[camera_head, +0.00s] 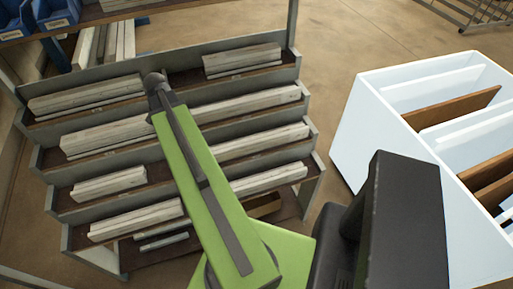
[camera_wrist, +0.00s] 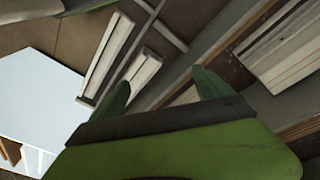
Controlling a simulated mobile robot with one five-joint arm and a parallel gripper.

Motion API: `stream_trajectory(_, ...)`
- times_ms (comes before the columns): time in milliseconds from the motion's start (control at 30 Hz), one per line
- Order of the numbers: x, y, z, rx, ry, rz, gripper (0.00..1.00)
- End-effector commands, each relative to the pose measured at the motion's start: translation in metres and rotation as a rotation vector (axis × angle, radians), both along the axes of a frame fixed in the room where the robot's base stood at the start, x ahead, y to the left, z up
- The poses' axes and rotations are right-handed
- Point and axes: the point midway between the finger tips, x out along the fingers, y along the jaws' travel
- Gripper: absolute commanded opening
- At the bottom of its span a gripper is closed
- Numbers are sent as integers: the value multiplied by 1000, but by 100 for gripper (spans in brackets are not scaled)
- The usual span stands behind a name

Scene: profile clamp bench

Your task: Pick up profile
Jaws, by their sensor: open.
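Long pale grey profiles lie in stacks on a stepped rack (camera_head: 88,74); one stack (camera_head: 242,58) is at the upper right and another (camera_head: 85,95) at the upper left in the head view. My green arm crosses the middle of the rack and hides parts of the rows. My gripper (camera_wrist: 163,90) shows in the wrist view with two green fingers apart and no profile held. Pale profiles (camera_wrist: 145,70) show beyond the fingers, and a larger stack (camera_wrist: 285,50) is at the right. Which profile is meant I cannot tell. The fingers are not clear in the head view.
A white bin with dividers and brown boards (camera_head: 385,130) stands right of the rack; its white side (camera_wrist: 40,95) shows at left in the wrist view. Blue boxes (camera_head: 55,12) are at the upper left. Brown floor (camera_head: 335,45) is open behind.

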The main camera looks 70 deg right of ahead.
Motion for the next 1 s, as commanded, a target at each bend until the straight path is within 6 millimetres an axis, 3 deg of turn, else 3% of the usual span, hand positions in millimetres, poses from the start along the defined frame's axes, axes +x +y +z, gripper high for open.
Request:
stream_trajectory(33,-34,-42,-2,-23,-5,-172,89)
stream_trajectory(100,-81,-85,-2,-58,-12,-398,89)
stream_trajectory(200,-138,-128,-2,-101,-18,-649,89)
stream_trajectory(300,-176,-150,-2,-131,-23,-806,89)
stream_trajectory(400,-193,-158,-2,-144,-25,-876,89)
stream_trajectory(633,-196,-160,-11,-146,-26,-888,89)
stream_trajectory(1000,-210,-171,-83,-146,-25,-887,89)
